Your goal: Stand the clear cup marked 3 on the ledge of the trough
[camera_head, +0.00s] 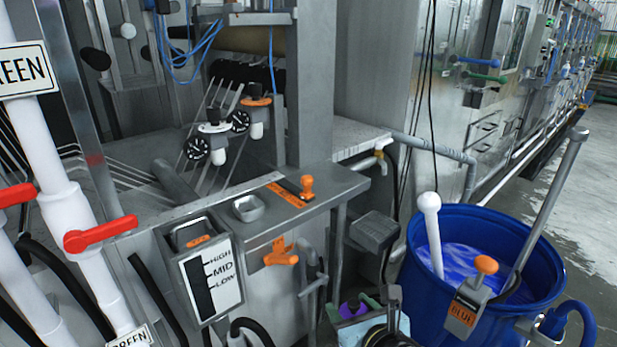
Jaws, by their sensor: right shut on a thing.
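The trough's ledge (325,190) is a flat metal shelf along the front of the machine. A small metal dish (247,209) and an orange-knobbed fitting (307,188) stand on it. My right gripper (392,302) is low at the bottom middle, below the ledge and right beside a pale crate. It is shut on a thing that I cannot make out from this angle. No clear cup marked 3 can be told apart; the crate's contents are partly hidden. My left gripper is not in view.
The pale crate (345,333) holds purple and green things. A blue barrel (548,268) of blue liquid, with a white-knobbed rod and a BLUE tag (462,314), stands right. A level gauge (207,284) and orange valve (281,253) stick out below the ledge. White pipes with red handles are left.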

